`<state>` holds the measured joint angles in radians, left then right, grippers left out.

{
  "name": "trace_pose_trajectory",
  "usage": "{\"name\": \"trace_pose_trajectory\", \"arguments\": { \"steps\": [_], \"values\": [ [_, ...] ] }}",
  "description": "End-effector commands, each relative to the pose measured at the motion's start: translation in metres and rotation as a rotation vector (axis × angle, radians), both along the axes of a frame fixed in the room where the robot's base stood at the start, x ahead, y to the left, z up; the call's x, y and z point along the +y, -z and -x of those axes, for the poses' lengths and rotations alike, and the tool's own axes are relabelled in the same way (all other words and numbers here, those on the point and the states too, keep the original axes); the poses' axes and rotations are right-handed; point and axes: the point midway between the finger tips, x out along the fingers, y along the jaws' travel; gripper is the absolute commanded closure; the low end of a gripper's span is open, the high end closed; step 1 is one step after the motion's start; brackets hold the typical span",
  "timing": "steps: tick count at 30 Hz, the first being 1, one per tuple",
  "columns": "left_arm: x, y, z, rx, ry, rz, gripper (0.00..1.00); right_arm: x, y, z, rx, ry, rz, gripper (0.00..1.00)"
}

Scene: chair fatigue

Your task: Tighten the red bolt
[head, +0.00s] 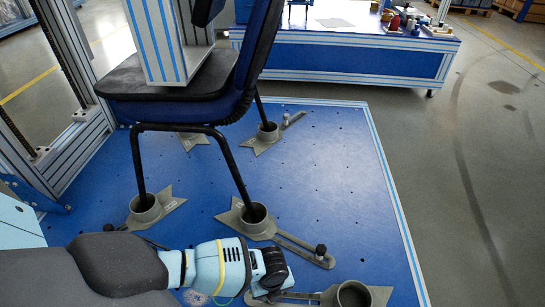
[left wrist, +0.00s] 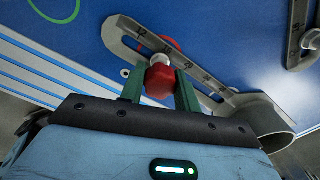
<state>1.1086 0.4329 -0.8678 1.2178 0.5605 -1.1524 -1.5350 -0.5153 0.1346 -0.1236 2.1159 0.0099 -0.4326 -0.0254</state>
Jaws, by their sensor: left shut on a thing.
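The red bolt (left wrist: 159,81) shows in the left wrist view, with a pale shank above its red head. In the head view my left gripper (head: 270,268) is at the bottom centre, over the slotted end of the bracket. The bracket's round cup (head: 353,295) is empty. The bolt is hidden there. My right gripper is not in view.
A black and blue chair (head: 180,95) stands on the blue platform (head: 320,150), its legs in grey cups (head: 258,220). A black-knobbed bolt (head: 320,250) sits on a neighbouring bracket. A metal frame (head: 75,145) stands at left. The platform's right side is clear.

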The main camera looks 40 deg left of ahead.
Motion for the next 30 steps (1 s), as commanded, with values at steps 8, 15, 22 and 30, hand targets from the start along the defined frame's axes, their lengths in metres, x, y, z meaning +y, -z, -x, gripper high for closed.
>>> {"name": "trace_pose_trajectory", "arguments": {
  "steps": [8, 15, 22, 30],
  "values": [
    [0.000, 0.000, -0.001, -0.003, 0.250, -0.001, 0.92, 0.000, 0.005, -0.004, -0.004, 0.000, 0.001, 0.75],
    [0.000, 0.000, -0.001, -0.003, 0.255, -0.001, 0.92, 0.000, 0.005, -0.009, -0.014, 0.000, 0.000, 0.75],
    [0.001, 0.001, -0.001, -0.003, 0.422, -0.002, 0.92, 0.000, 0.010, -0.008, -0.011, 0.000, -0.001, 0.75],
    [0.001, 0.000, -0.001, -0.002, 0.606, -0.001, 0.92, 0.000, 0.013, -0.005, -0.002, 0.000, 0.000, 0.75]
  ]
}}
